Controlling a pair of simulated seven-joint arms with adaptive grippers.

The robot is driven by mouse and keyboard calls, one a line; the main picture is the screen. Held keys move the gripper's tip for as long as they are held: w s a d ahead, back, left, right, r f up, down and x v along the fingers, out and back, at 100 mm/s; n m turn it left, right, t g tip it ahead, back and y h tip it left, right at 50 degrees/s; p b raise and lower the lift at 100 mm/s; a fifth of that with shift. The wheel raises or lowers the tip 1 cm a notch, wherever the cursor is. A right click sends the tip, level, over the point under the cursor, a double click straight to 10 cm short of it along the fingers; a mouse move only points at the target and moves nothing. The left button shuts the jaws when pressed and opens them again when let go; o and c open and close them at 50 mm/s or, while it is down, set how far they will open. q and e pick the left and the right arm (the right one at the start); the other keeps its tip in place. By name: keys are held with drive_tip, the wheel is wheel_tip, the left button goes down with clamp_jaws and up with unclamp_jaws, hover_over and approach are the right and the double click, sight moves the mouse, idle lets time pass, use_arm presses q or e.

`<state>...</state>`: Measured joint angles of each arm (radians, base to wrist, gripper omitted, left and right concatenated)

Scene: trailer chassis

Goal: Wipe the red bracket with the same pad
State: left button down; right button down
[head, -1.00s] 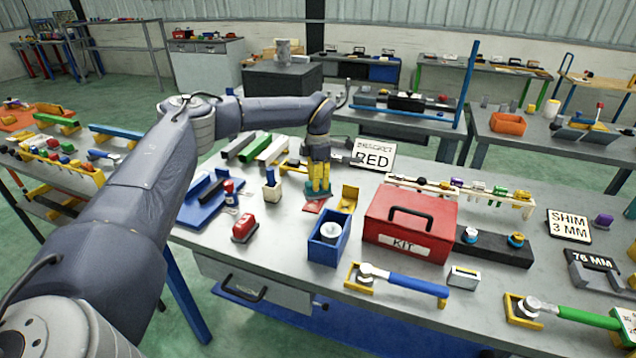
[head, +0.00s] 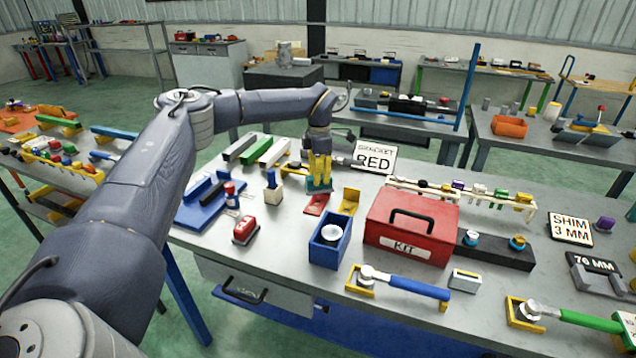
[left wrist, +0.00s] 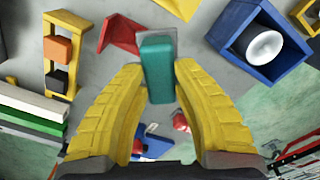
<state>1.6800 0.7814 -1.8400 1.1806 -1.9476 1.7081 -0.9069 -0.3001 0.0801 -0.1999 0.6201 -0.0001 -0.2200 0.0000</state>
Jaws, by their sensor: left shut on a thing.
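My left gripper (head: 319,180) has yellow fingers and is shut on a teal pad (left wrist: 157,66). The pad sticks out between the fingertips in the left wrist view. The red bracket (head: 316,206) lies on the table just in front of the pad in the head view. In the left wrist view the red bracket (left wrist: 121,34) shows as an angled red piece to the left of the pad's tip. I cannot tell whether the pad touches it. A sign reading BRACKET RED (head: 375,158) stands behind. My right gripper is not in view.
A yellow bracket (head: 349,201) sits right of the red one. A blue box (head: 328,249) with a white cylinder and a red KIT box (head: 409,229) stand nearer. Colored bars (head: 264,151) and a wood block (head: 273,192) are to the left.

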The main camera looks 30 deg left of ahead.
use_arm(q)
drive_tip(key=shift+f, duration=0.1)
drive_tip(key=shift+f, duration=3.2)
drive_tip(key=shift+f, duration=1)
drive_tip(key=shift+a, duration=0.1)
drive_tip(key=shift+s+a+r, duration=0.1)
drive_tip(key=shift+s+a, duration=0.1)
drive_tip(key=shift+a, duration=0.7)
drive_tip(key=shift+s+a, duration=0.15)
drive_tip(key=shift+a, duration=0.85)
drive_tip(key=shift+f, duration=0.2)
drive_tip(key=shift+w+d+f, duration=0.1)
drive_tip(key=shift+w+d, duration=0.05)
drive_tip(key=shift+d, duration=0.9)
drive_tip(key=shift+w+d+f, duration=0.1)
drive_tip(key=shift+w+d, duration=0.05)
drive_tip(key=shift+d, duration=0.85)
